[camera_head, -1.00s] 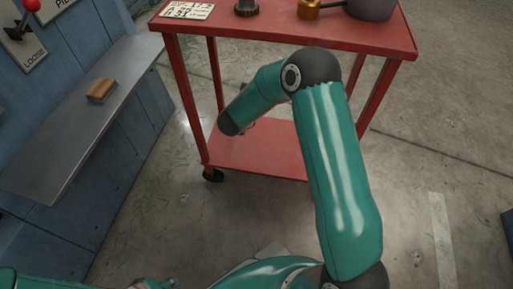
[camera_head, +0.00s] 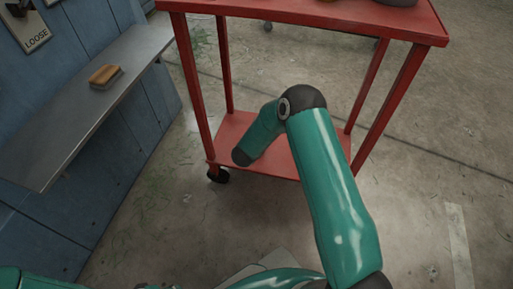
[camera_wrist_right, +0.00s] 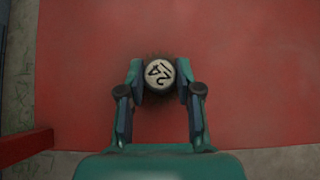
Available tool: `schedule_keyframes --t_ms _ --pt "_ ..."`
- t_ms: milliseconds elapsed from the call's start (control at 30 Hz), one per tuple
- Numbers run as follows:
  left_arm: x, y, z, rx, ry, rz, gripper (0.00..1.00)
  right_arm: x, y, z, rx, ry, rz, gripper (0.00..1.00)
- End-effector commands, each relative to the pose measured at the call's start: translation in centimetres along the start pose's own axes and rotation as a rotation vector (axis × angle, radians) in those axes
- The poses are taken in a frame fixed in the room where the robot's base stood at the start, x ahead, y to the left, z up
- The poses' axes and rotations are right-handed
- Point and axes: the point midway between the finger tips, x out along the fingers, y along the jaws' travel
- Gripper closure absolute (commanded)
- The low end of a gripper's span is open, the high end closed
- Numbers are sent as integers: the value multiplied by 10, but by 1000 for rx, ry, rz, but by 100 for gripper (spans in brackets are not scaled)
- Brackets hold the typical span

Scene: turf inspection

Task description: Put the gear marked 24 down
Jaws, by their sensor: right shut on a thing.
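The gear marked 24 (camera_wrist_right: 160,74) is between the fingers of my right gripper (camera_wrist_right: 160,88) in the right wrist view. It has a dark toothed rim and a pale round face with black digits. The gripper is shut on it from both sides. Behind it lies a flat red surface (camera_wrist_right: 245,85), apparently the trolley's lower shelf; the gap to it cannot be judged. In the head view my right arm reaches toward the red trolley's lower shelf (camera_head: 275,160), but its gripper and the gear are hidden. My left gripper is not in view.
The red trolley's top (camera_head: 330,14) overhangs the lower shelf, with thin legs (camera_head: 388,100) at the corners. A grey ledge (camera_head: 85,105) on the blue wall at left holds a tan brush-like block (camera_head: 105,76). Concrete floor is open around the trolley.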

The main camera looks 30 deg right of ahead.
Motion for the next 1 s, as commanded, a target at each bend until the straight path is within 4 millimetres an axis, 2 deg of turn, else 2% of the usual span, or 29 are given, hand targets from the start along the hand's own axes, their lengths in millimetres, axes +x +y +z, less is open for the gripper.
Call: schedule_keyframes --t_ms 233,267,400,767,867,1000 --pt "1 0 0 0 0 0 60 3 0 -2 1 -1 0 100" --pt "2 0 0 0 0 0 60 3 0 -3 0 0 0 61" --pt "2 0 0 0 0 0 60 3 0 -3 0 0 0 41" --pt "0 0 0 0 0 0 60 -1 0 -2 -1 -1 0 41" --pt "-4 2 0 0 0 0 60 -11 0 -1 -1 0 1 41" --pt "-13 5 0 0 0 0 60 -34 1 0 -3 -1 2 41"
